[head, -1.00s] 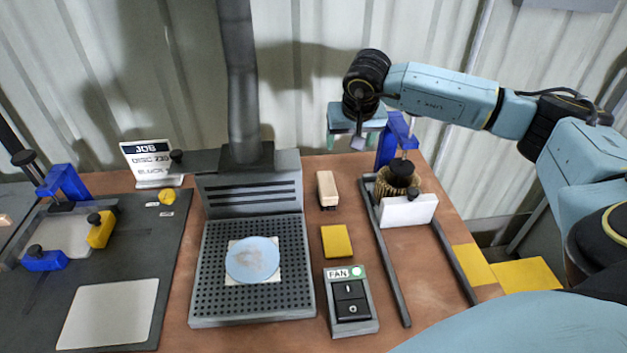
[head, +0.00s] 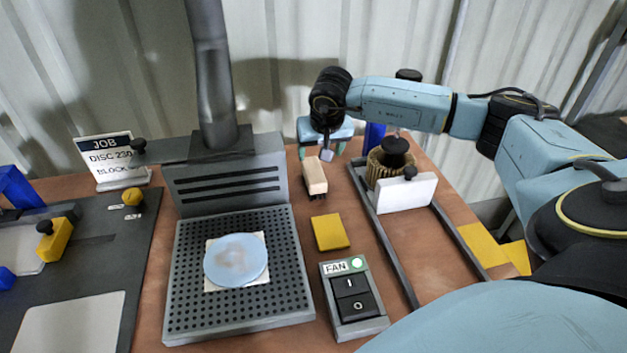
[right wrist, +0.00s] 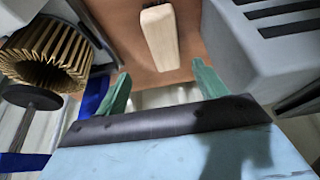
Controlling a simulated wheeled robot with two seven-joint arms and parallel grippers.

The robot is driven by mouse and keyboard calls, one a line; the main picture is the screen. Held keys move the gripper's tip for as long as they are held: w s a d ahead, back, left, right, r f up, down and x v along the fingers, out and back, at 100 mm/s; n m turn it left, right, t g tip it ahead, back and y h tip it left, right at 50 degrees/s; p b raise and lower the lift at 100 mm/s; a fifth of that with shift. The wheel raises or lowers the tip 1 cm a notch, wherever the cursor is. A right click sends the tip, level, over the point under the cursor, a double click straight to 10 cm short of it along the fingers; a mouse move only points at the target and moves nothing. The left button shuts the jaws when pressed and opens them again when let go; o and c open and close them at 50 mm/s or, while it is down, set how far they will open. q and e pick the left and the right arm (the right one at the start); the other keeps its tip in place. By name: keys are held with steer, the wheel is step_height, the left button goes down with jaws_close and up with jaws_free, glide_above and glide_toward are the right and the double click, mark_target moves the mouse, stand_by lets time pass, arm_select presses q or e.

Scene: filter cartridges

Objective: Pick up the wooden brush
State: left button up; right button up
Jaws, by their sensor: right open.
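The wooden brush (head: 315,176) is a pale block with dark bristles below it. It lies on the brown bench, right of the grey extractor box. My right gripper (head: 322,152) is just behind and above the brush's far end in the head view. In the right wrist view the brush (right wrist: 159,36) lies ahead of and between the two green fingers of the right gripper (right wrist: 160,85). The fingers are spread wide and empty, apart from the brush. My left gripper is not in view.
A perforated grey extractor (head: 240,292) with a blue disc (head: 236,260) stands left of the brush. A yellow pad (head: 330,232) and a fan switch (head: 353,299) lie in front. A pleated filter cartridge (head: 389,170) and white block (head: 405,194) sit on rails at right.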

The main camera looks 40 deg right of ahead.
mark_target(313, 169)
steer(key=x, duration=0.4)
steer(key=shift+w+f, duration=0.2)
steer(key=shift+f, duration=0.15)
steer(key=x, duration=0.5)
steer(key=shift+w+a, duration=0.15)
steer(key=shift+a, duration=0.2)
steer(key=shift+f, duration=0.15)
steer(key=shift+f+b, duration=0.25)
steer(key=shift+b, duration=0.2)
steer(key=c, duration=1.1)
steer(key=shift+w+r+p, duration=0.1)
steer(key=shift+r+p, duration=0.3)
steer(key=shift+r, duration=0.15)
steer(key=shift+c, duration=0.2)
step_height(313, 169, up, 10)
steer(key=shift+f, duration=0.25)
